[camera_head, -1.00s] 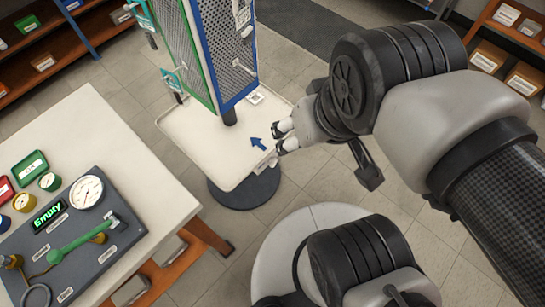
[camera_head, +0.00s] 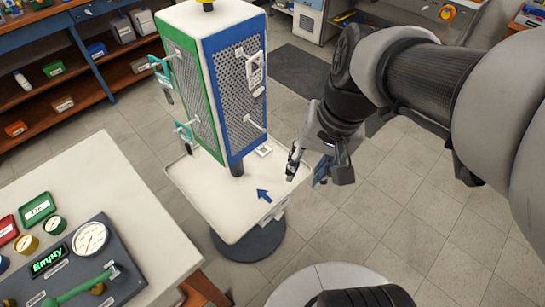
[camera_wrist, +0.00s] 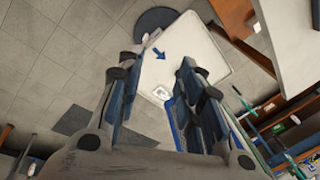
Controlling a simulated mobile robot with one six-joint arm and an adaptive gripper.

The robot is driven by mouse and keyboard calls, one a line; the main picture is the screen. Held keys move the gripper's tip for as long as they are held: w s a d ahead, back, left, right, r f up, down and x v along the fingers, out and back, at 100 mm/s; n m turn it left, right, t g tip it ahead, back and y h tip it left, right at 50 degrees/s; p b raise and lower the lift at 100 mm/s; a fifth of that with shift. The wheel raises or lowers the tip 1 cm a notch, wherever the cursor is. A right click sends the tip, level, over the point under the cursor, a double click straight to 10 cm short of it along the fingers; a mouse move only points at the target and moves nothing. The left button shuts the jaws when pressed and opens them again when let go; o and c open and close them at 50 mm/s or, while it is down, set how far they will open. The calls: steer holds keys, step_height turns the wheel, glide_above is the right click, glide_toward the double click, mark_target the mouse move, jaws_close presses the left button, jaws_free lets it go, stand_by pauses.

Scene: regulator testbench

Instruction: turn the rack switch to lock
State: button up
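The rack (camera_head: 215,85) is an upright perforated stand with a green-edged side and a blue-edged side, above a white tray (camera_head: 215,210) on a dark round base. A small white square fitting (camera_head: 263,151) lies on the tray beside the blue side; it also shows in the wrist view (camera_wrist: 161,92). Small pale parts (camera_head: 272,216) sit at the tray's front right edge, near a blue arrow (camera_head: 263,195). I cannot tell which is the switch; no lock marking is readable. My gripper (camera_head: 292,163) is by the tray's right edge. The wrist view shows its fingers (camera_wrist: 155,65) apart and empty.
White and teal tools hang on the rack's sides, including a white one (camera_head: 254,68). A white table (camera_head: 150,225) with a gauge panel reading "Empty" stands at the left. Shelves (camera_head: 70,75) line the back left. Tiled floor to the tray's right is open.

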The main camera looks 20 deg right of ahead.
steer(key=w+d+f+m+y+p, duration=0.1)
steer(key=w+d+f+m+y, duration=0.3)
steer(key=w+d+f+m, duration=0.5)
steer(key=w+d+f+m+y, duration=0.2)
steer(key=d+f+m+y, duration=0.3)
steer(key=f, duration=0.9)
steer(key=m+t+p, duration=0.1)
steer(key=m+t, duration=0.7)
steer(key=m, duration=0.9)
glide_toward(279, 215)
steer(key=b+x, duration=0.2)
steer(key=x, duration=0.5)
steer(key=shift+w+f, duration=0.3)
steer(key=shift+c, duration=0.3)
jaws_close()
